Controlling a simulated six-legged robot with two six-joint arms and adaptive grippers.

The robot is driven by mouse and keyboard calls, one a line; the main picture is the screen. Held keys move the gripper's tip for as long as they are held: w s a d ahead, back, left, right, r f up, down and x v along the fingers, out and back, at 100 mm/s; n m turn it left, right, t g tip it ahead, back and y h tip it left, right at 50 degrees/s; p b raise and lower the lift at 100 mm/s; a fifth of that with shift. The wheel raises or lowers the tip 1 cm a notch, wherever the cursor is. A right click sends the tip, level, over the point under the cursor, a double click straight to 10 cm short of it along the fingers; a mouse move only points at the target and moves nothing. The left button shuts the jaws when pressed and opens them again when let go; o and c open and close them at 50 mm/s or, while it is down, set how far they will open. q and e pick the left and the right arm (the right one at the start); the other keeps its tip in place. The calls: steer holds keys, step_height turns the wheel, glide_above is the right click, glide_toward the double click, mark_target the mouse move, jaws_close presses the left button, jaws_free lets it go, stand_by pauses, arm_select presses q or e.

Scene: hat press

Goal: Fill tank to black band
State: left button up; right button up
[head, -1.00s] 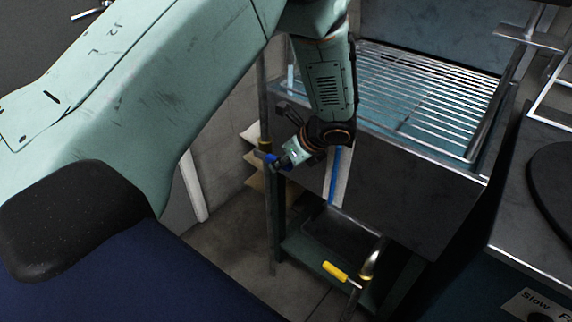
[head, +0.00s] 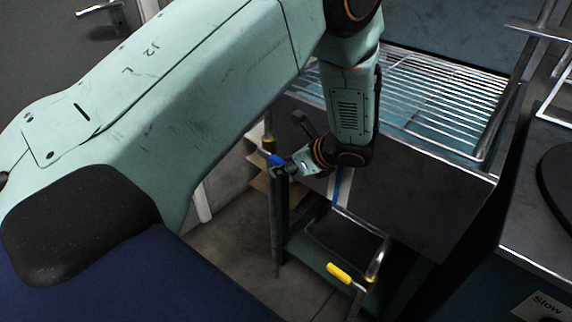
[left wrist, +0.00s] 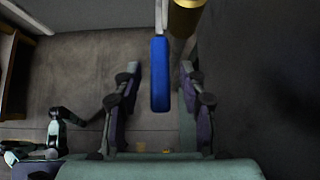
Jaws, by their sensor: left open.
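The tank (head: 415,195) is a dark metal box with a wire rack (head: 440,85) on top. A pale strip with a blue line (head: 338,185) runs down its front, partly hidden by my wrist; I cannot make out a black band. A blue valve handle (head: 276,160) sits on a brass fitting on the pipe left of the tank. My left gripper (head: 288,166) is at this handle. In the left wrist view, the blue handle (left wrist: 160,75) lies between the open fingers of the gripper (left wrist: 159,90), with gaps on both sides. My right gripper is not in view.
A yellow lever (head: 339,273) on a brass-ended pipe stands below the tank, near a dark tray (head: 345,240) on the lower shelf. A counter with a round black plate (head: 560,185) is at the right. Floor (head: 225,235) is clear at left.

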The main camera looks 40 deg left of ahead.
arm_select(q)
steer(key=v, duration=0.7)
steer(key=shift+d+r, duration=0.15)
steer(key=shift+r, duration=0.05)
stand_by(0.5)
steer(key=s+d+f+n+t+h, duration=0.1)
steer(key=s+d+f+n+h, duration=0.35)
steer(key=f, duration=0.25)
steer(key=s+d+f+n+t+h, duration=0.1)
steer(key=s+d+f+n+h, duration=0.2)
steer(key=d+f+n+h, duration=0.3)
steer(key=s+a+f+n+g+p, duration=0.1)
steer(key=s+f+n, duration=0.1)
steer(key=s, duration=0.6)
steer(key=s+a+f+n+p, duration=0.1)
steer(key=s+n, duration=0.3)
steer(key=s, duration=0.4)
steer(key=s+a+f+n+g+p, duration=0.1)
steer(key=s+f+n, duration=0.1)
steer(key=s, duration=0.6)
steer(key=shift+a+f+n+g+y, duration=0.3)
steer(key=shift+n+y, duration=0.15)
